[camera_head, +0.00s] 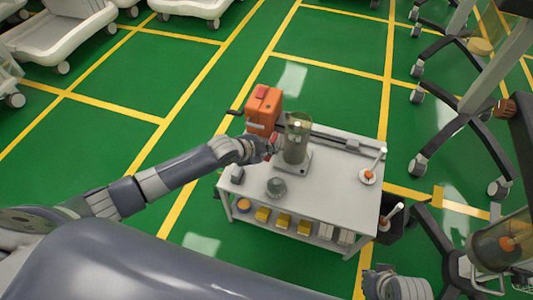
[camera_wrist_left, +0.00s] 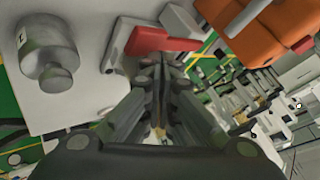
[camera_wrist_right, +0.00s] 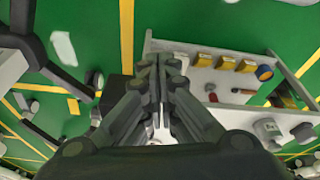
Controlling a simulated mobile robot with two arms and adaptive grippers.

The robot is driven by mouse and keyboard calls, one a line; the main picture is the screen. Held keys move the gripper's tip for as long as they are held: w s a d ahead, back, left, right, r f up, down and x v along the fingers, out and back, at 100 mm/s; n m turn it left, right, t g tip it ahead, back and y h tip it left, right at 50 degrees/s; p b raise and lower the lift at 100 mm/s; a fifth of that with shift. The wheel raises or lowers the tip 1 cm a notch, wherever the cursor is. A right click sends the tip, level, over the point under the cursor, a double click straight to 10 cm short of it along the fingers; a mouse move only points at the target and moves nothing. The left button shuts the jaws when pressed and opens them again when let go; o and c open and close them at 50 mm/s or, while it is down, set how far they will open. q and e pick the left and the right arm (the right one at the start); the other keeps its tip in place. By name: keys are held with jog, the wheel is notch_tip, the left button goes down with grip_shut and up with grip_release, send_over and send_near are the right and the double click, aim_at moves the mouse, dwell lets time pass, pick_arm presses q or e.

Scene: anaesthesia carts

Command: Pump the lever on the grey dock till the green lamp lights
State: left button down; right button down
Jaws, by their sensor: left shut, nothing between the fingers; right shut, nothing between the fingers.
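The grey dock (camera_head: 291,163) stands on the cart top, with a smoky clear cylinder (camera_head: 297,137) upright on it. A red lever-like part (camera_wrist_left: 160,41) joins a pale grey body in the left wrist view. My left gripper (camera_head: 269,148) is shut and empty at the dock's left side. In the left wrist view its fingertips are close to the red part; I cannot tell whether they touch. My right gripper (camera_wrist_right: 160,68) is shut and empty, in front of the cart's lower shelf in its wrist view. I see no lit green lamp; the left arm partly hides the dock.
An orange box (camera_head: 263,108) stands behind the left gripper.

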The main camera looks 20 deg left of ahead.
pick_arm(q)
jog(key=shift+r, duration=0.15)
pick_arm(e)
notch_tip(320, 180, down, 2)
jog(key=shift+s+f, duration=0.15)
pick_arm(q)
jog(key=shift+r+p, duration=0.2)
jog(key=shift+p, duration=0.1)
pick_arm(e)
jog(key=shift+r, duration=0.2)
pick_arm(q)
jog(key=shift+r+p, duration=0.45)
jog(key=shift+p, duration=0.1)
jog(key=shift+r+p, duration=0.45)
jog(key=shift+r, duration=0.05)
jog(key=shift+r+p, duration=0.7)
jog(key=shift+p, duration=0.05)
jog(key=shift+r+p, duration=0.7)
jog(key=shift+p, duration=0.05)
pick_arm(e)
jog(key=s+f, duration=0.3)
jog(key=f, duration=0.5)
jog(key=s+f+g, duration=0.1)
jog(key=s+f, duration=0.3)
jog(key=f, duration=0.4)
jog(key=shift+d, duration=0.45)
